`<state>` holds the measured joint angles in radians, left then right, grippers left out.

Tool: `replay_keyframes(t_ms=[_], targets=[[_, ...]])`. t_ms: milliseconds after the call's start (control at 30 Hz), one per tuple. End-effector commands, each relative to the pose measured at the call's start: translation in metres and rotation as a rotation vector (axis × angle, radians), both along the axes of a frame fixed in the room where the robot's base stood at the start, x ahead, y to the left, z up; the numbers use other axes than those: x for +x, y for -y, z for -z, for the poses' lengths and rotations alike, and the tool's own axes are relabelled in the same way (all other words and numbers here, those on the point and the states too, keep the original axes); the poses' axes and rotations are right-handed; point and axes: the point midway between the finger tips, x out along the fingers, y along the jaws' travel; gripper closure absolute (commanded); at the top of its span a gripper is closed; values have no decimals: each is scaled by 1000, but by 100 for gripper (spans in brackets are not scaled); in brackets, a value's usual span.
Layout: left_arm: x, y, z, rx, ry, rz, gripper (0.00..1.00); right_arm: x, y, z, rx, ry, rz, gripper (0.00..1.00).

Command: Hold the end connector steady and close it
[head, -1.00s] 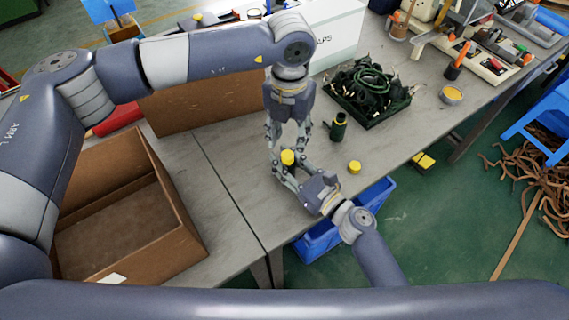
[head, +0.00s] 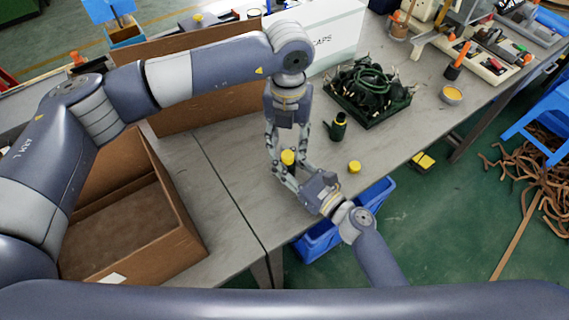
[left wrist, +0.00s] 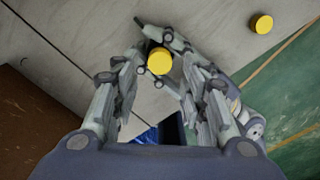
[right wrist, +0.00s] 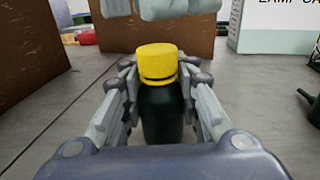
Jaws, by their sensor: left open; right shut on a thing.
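The end connector (right wrist: 160,113) is a dark green upright body with a yellow cap (right wrist: 157,64) on its top. My right gripper (right wrist: 160,95) is shut on the dark body, just above the table. The yellow cap also shows in the head view (head: 288,157) and in the left wrist view (left wrist: 159,61). My left gripper (head: 285,150) points down from above the connector, open, with its fingers on either side of the cap. In the left wrist view I cannot tell whether its fingers (left wrist: 158,45) touch the cap.
A loose yellow cap (head: 354,167) and another dark green connector (head: 338,127) stand to the right on the table (head: 225,185). Behind them is a dark tray (head: 375,122) of cables. An open brown box (head: 185,240) is at left. A blue bin (head: 318,243) is below the table edge.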

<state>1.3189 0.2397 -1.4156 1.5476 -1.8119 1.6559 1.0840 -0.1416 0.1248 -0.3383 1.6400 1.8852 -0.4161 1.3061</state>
Motion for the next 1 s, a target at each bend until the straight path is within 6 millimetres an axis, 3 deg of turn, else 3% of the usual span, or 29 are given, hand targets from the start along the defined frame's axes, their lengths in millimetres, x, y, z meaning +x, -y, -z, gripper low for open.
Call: replay_keyframes(t_ms=[233, 633, 800, 833, 967, 1000], targets=[[-1, 0, 31, 1, -1, 1, 60, -1, 1, 6, -6, -8, 1, 100], [0, 0, 37, 0, 1, 2, 60, -1, 1, 6, -6, -8, 2, 100], [0, 0, 37, 0, 1, 1, 98, -1, 1, 6, -6, -8, 2, 100], [0, 0, 37, 0, 1, 1, 100, -1, 1, 6, -6, -8, 2, 100], [0, 0, 37, 1, 1, 1, 100, -1, 1, 6, -6, -8, 2, 100], [0, 0, 37, 1, 1, 1, 68, -1, 1, 5, -6, -8, 2, 100]])
